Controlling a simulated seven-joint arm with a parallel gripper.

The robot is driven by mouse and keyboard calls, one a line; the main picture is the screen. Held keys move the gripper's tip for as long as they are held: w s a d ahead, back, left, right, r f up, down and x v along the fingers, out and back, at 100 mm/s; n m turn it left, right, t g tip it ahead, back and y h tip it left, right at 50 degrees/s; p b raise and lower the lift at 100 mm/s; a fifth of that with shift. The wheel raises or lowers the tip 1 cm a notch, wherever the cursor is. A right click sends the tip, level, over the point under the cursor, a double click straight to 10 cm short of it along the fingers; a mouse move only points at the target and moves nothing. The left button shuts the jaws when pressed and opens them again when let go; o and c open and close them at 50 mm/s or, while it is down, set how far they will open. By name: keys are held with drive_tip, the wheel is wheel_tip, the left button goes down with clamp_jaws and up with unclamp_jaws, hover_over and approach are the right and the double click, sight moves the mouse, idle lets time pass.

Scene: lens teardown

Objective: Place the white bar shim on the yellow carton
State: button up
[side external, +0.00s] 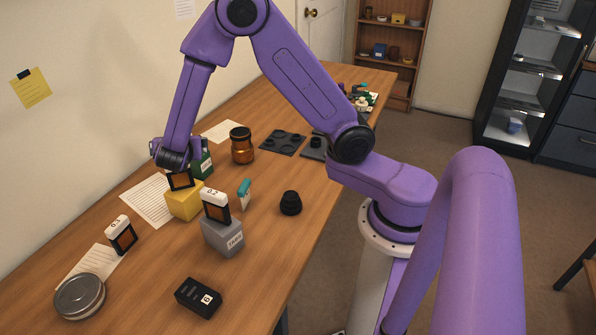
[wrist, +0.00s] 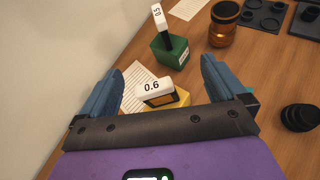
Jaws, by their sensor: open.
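A shim with a white bar marked 0.6 (wrist: 154,88) and a dark, orange-centred body (side external: 180,181) stands on the yellow carton (side external: 184,205). The carton's top also shows in the wrist view (wrist: 182,97). My gripper (side external: 172,163) is open just above this shim; in the wrist view its two blue fingers (wrist: 160,66) are spread on either side, with gaps. Other white-bar shims are one marked 0.2 (side external: 215,205) on the grey carton (side external: 223,238), one marked 0.3 (side external: 121,236) near the left, and one marked 0.5 (wrist: 160,22) on the green carton (wrist: 169,52).
A teal-topped piece (side external: 244,192), a black knob-like part (side external: 290,203) and an amber jar (side external: 242,146) stand nearby. A black box (side external: 199,297) and a round tin (side external: 80,297) lie at the front. Dark trays (side external: 283,142) lie farther back. The wall is close on the left.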

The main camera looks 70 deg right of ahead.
drive_tip(key=s+a+r+m+g+y, duration=0.1)
drive_tip(key=s+m+g+y, duration=0.3)
drive_tip(key=s, duration=1.3)
drive_tip(key=s+a+r+m+g+y, duration=0.1)
drive_tip(key=s+r+m+g+y, duration=0.2)
drive_tip(key=s+m, duration=0.5)
drive_tip(key=s+g+y, duration=0.1)
drive_tip(key=s+y, duration=0.1)
drive_tip(key=s, duration=0.7)
drive_tip(key=shift+a+y, duration=0.4)
